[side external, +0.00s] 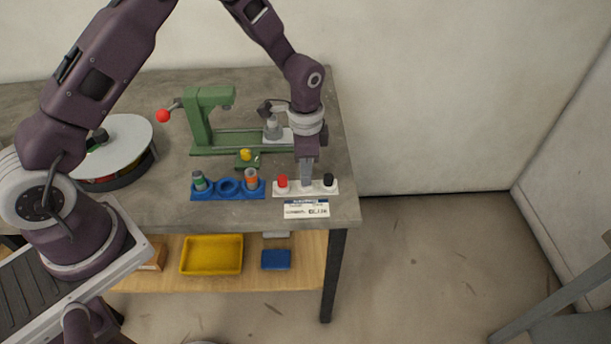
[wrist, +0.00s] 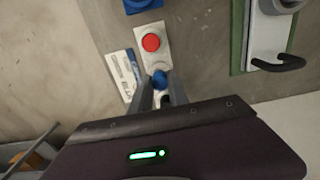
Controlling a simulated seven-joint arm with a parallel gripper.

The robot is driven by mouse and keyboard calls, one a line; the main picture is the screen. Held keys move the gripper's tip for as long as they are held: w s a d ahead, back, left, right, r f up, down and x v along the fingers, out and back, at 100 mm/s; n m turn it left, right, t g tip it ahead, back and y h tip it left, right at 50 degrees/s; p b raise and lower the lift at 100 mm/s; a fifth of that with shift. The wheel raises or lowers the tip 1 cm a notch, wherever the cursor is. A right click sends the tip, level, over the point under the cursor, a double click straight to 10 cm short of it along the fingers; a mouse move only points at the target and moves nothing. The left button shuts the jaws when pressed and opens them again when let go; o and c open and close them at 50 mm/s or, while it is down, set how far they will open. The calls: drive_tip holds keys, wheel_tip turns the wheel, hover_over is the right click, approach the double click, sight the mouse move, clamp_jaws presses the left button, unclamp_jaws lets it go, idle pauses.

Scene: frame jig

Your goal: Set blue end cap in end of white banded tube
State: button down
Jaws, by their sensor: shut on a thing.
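The blue end cap (wrist: 159,79) shows in the wrist view between my gripper's fingers (wrist: 160,90), at the middle of the white cap holder (wrist: 152,59). In the side view my gripper (side external: 306,180) is down at the middle of this holder (side external: 293,189), between a red cap (side external: 282,182) and a black cap (side external: 328,180). It is shut on the blue cap, which the fingers hide there. The blue rack (side external: 230,195) holds a green-banded tube (side external: 199,181) and an orange-banded tube (side external: 251,180); its middle ring looks empty. I cannot make out a white band on any tube.
A green press (side external: 209,120) with a red-knobbed lever stands behind, with a grey piece (side external: 272,130) on its white block. A small green block with a yellow top (side external: 245,155) is in front. A round white turntable (side external: 126,134) is left. The table's right edge is close.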

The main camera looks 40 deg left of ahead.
wheel_tip(320, 180, up, 11)
drive_tip(key=shift+f, duration=0.15)
drive_tip(key=w+a+r+n, duration=0.1)
drive_tip(key=w+a+n, duration=0.2)
drive_tip(key=a, duration=0.6)
drive_tip(key=w+a+n, duration=0.3)
drive_tip(key=w+a, duration=0.1)
drive_tip(key=a, duration=0.5)
drive_tip(key=shift+s+f, duration=0.1)
drive_tip(key=shift+f, duration=2.35)
drive_tip(key=shift+f, duration=0.15)
drive_tip(key=shift+f, duration=0.55)
